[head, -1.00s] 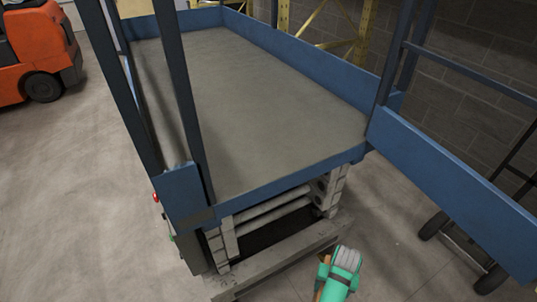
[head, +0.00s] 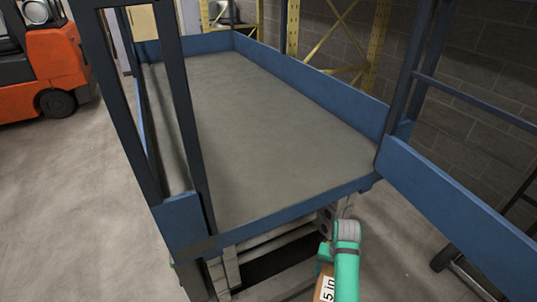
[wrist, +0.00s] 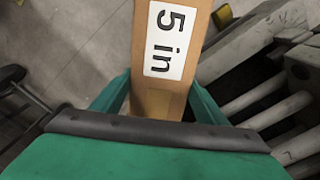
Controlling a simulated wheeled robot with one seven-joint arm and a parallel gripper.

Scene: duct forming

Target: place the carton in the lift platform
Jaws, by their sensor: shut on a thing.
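The lift platform (head: 265,125) has a bare grey deck with blue side boards and dark rails, and its near end is open between the posts. The carton (wrist: 150,85) is brown with a white label reading "5 in". In the wrist view my gripper (wrist: 158,100) is shut on the carton, one green finger on each side. In the head view a small part of the carton (head: 323,287) shows beside my green arm at the bottom, in front of and below the deck's near edge.
A blue gate (head: 455,210) swings out at the right of the platform. An orange forklift (head: 55,65) stands at the far left. A yellow rack (head: 375,40) and a grey block wall (head: 490,80) are behind. Open floor (head: 70,200) lies to the left.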

